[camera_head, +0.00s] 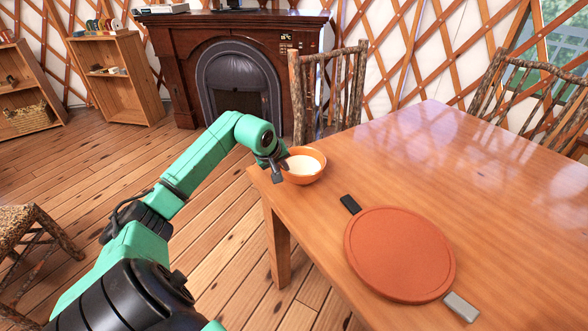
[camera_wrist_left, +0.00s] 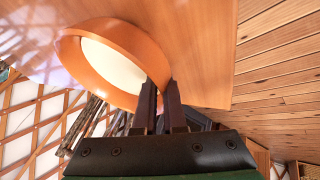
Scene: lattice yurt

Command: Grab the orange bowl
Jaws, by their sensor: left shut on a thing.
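The orange bowl (camera_head: 304,165) has a pale inside and sits upright at the near left corner of the wooden table (camera_head: 470,185). My left gripper (camera_head: 279,169) is at the bowl's left side, shut on its rim. In the left wrist view the bowl (camera_wrist_left: 83,66) fills the upper left, and the two dark fingers of the gripper (camera_wrist_left: 160,100) close on its wall. Whether the bowl touches the tabletop is hard to tell. My right gripper is not in view.
A round terracotta board (camera_head: 400,253) lies on the table, with a black object (camera_head: 350,204) and a grey object (camera_head: 461,307) beside it. A rustic chair (camera_head: 325,90) stands behind the bowl. The table's far right is bare.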

